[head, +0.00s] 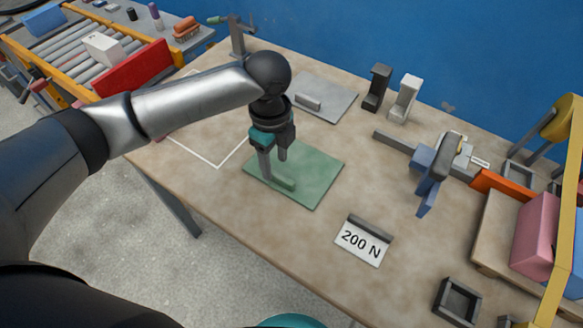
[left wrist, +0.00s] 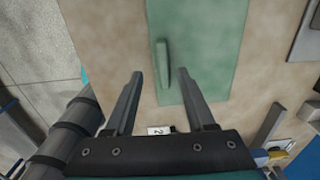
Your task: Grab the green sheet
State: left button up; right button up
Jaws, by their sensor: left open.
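The green sheet (head: 315,172) lies flat on the table, with a raised green grip bar (head: 282,183) near its left edge. In the left wrist view the sheet (left wrist: 210,45) runs up the middle and its bar (left wrist: 162,63) stands between the lines of the fingers. My left gripper (head: 274,168) is open and points down over the left part of the sheet. In the left wrist view its fingertips (left wrist: 160,74) lie on either side of the bar's lower end, with nothing gripped. I cannot tell the exact height of the tips. My right gripper is not in view.
A grey sheet (head: 325,97) with a bar lies behind. A "200 N" sign (head: 363,240) stands in front, right of the green sheet. A blue and grey clamp-like device (head: 432,170) is at the right. A white outline (head: 217,165) marks clear table to the left.

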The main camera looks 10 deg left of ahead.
aim_at(279, 175)
pick_arm(q)
jog(key=f, duration=0.1)
jog(key=f+b, duration=0.1)
jog(key=f, duration=0.2)
jog(key=shift+w+d+f, duration=0.1)
jog(key=shift+d+f, duration=0.25)
jog(key=shift+f, duration=0.05)
jog(key=shift+c, duration=0.3)
jog(key=shift+r, duration=0.1)
grip_shut()
